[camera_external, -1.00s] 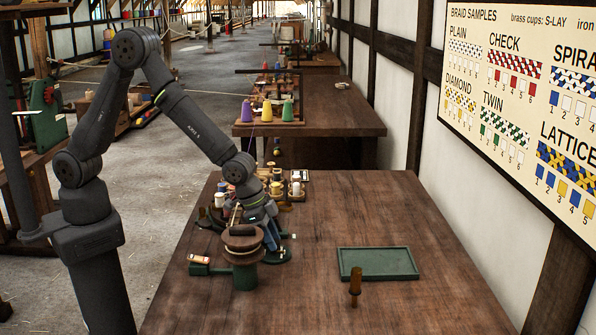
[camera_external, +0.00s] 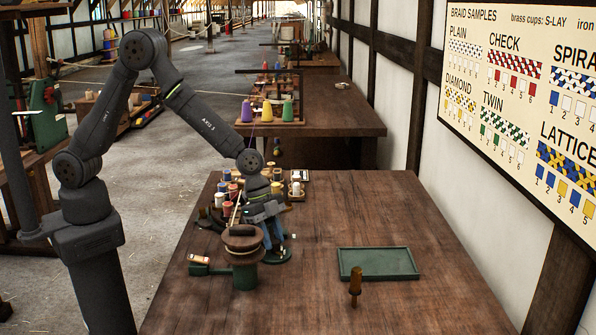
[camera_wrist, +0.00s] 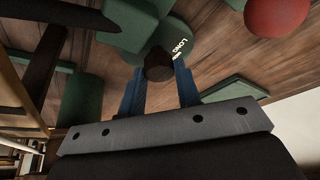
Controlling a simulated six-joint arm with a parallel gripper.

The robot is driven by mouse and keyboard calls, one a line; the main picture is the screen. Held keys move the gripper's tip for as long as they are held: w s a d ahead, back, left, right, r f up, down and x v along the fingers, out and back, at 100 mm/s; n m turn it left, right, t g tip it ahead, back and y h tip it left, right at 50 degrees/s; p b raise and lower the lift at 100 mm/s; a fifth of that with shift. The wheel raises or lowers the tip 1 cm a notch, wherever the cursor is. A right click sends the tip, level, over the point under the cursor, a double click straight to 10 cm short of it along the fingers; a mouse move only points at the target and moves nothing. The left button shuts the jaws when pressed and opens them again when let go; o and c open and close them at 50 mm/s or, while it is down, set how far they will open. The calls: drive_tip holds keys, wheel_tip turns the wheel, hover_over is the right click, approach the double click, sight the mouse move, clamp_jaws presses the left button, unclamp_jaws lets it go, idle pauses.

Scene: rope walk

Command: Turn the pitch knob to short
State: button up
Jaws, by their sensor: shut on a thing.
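The pitch knob (camera_wrist: 158,66) is a short dark cylinder in the wrist view, on a round green base (camera_wrist: 186,46) lettered LONG. The lettering is just right of the knob, and I see no SHORT mark. My gripper (camera_wrist: 160,82) has its two blue fingers on either side of the knob and is shut on it. In the external view my gripper (camera_external: 273,236) stands beside the brown-topped green post, and its blue fingers reach down to the green base (camera_external: 280,256). The knob is hidden there.
A brown-topped green post (camera_external: 243,260) stands close in front of my gripper. Several spools (camera_external: 297,189) stand behind it. A green tray (camera_external: 378,276) and an upright wooden-handled tool (camera_external: 355,285) are to the right. A red ball (camera_wrist: 278,14) shows in the wrist view.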

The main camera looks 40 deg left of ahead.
idle(0.3)
drive_tip(key=o, duration=1)
drive_tip(key=shift+c, duration=0.2)
drive_tip(key=v, duration=1.7)
drive_tip(key=shift+w+a, duration=0.15)
drive_tip(key=shift+w, duration=0.05)
drive_tip(key=x, duration=1.7)
drive_tip(key=shift+s, duration=0.2)
